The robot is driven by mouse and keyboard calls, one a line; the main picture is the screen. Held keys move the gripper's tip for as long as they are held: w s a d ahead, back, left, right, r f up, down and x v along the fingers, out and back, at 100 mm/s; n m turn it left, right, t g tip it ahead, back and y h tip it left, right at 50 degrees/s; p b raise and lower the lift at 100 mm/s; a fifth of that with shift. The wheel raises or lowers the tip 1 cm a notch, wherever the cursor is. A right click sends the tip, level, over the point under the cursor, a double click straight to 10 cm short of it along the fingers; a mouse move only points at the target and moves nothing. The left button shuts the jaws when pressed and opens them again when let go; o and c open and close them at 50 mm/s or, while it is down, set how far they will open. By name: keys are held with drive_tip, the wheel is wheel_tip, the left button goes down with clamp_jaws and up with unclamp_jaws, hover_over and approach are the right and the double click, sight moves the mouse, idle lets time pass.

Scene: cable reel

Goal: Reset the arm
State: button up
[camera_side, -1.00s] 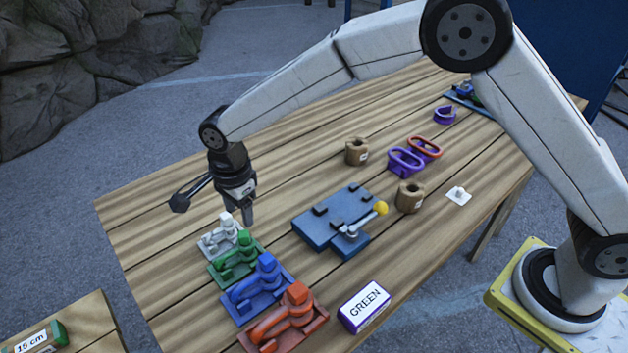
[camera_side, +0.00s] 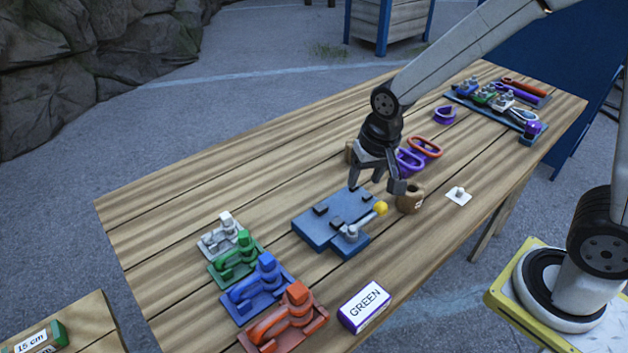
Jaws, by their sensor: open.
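My gripper (camera_side: 376,190) is open and empty. It points down above the far right part of the blue fixture plate (camera_side: 316,232), close to the yellow-knobbed lever (camera_side: 380,209). It hides most of one brown spool and part of the purple ring behind it. I cannot tell the exact height of the fingertips over the plate.
White (camera_side: 220,236), green (camera_side: 236,262), blue (camera_side: 258,290) and red (camera_side: 286,322) clamp-like units stand in a row at front left. A box labelled GREEN (camera_side: 365,306) lies nearby. A brown spool (camera_side: 410,199) is right of my gripper.

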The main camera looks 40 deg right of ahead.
drive_tip(key=s+d+n, duration=0.4)
drive_tip(key=s+d, duration=0.1)
drive_tip(key=s, duration=0.2)
drive_tip(key=shift+s+f+t, duration=0.25)
drive_tip(key=shift+f+t, duration=0.05)
idle(1.2)
